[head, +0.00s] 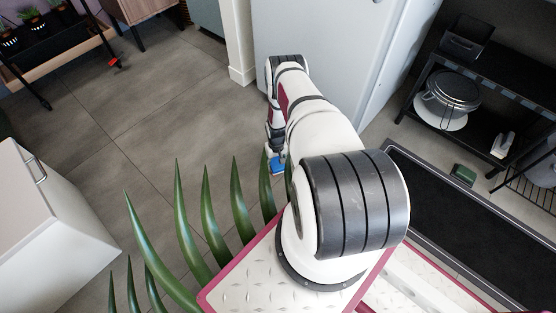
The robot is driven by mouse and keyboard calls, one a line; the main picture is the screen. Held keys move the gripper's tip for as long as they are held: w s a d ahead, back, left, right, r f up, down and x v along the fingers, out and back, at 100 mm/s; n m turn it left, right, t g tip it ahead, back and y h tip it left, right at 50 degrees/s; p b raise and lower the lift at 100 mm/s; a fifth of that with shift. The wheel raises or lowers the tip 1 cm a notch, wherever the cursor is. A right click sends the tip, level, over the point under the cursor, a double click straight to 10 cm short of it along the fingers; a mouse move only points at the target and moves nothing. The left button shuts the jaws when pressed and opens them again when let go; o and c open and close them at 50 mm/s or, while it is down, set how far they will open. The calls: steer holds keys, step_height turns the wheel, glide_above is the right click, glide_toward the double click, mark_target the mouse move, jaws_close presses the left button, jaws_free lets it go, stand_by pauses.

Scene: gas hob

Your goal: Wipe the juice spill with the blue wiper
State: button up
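The blue wiper (277,165) is a small blue piece at the tip of my gripper (275,153), near the middle of the head view. My gripper points down at the far end of my arm and appears shut on the wiper; its fingers are small and partly hidden. The wiper shows against the grey floor; its height above the floor is hard to judge. No juice spill shows in this view.
A white cabinet (50,220) stands at the left. A large white fridge-like unit (325,40) stands beyond my arm. A black shelf (470,85) with pots is at the right, beside a dark mat (455,225). Green leaves (170,245) rise in front. Grey floor (150,110) is open at left.

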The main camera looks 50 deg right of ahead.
mark_target(265, 178)
steer(key=shift+a+p, duration=0.45)
steer(key=shift+a, duration=1.85)
steer(key=shift+s+a+f, duration=0.1)
steer(key=shift+a, duration=0.75)
steer(key=shift+s+a+f, duration=0.1)
steer(key=shift+a, duration=0.7)
steer(key=shift+r, duration=0.1)
step_height(265, 178, up, 4)
steer(key=p, duration=0.3)
steer(key=shift+w+d+r, duration=0.1)
steer(key=shift+d+r, duration=0.05)
steer(key=shift+r, duration=0.05)
steer(key=shift+r+p, duration=0.8)
step_height(265, 178, up, 3)
steer(key=shift+p, duration=1)
